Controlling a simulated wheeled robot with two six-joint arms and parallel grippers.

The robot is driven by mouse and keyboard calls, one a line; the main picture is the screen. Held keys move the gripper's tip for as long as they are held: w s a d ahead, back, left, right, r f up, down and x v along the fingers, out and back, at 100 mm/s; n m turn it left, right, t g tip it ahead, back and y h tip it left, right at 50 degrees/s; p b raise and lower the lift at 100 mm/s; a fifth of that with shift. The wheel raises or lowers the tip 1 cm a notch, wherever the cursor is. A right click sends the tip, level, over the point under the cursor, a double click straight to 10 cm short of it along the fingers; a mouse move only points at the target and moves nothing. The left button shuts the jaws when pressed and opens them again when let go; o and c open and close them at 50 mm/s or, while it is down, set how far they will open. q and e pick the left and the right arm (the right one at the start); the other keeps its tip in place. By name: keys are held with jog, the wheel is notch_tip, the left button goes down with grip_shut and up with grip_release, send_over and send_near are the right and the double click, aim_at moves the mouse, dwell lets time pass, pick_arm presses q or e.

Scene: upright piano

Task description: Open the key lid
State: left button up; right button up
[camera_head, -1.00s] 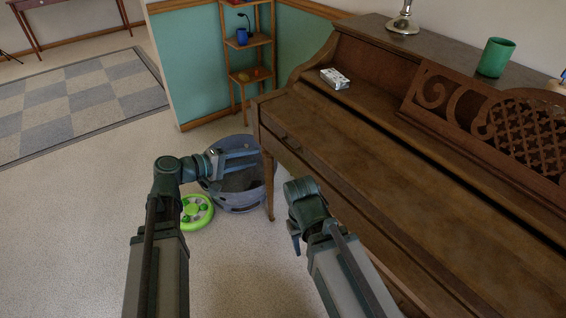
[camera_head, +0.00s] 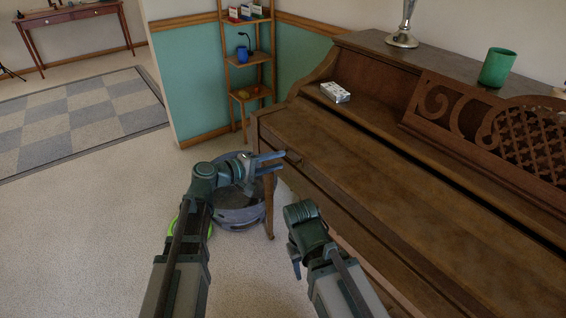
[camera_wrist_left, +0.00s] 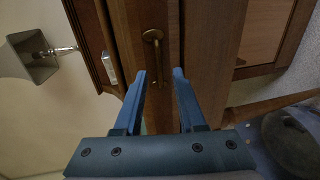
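The piano's key lid (camera_head: 350,145) is shut, a long brown wooden panel along the front. A small handle (camera_head: 292,156) sits on its front edge near the left end. In the left wrist view, a brass handle (camera_wrist_left: 153,38) lies ahead, roughly between the fingertip lines. My left gripper (camera_head: 270,160) is at the piano's left front corner, just left of the handle; it also shows in the left wrist view (camera_wrist_left: 160,78), open and empty, apart from the handle. My right gripper (camera_head: 296,262) hangs low beside the piano front, mostly hidden by its own wrist.
A small white box (camera_head: 335,92) lies on the piano left of the music stand (camera_head: 490,115). A green cup (camera_head: 496,67) and a lamp base (camera_head: 404,30) stand on top. Open floor lies left.

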pick_arm(q)
jog(key=shift+x, duration=1.4)
grip_shut()
dwell(0.5)
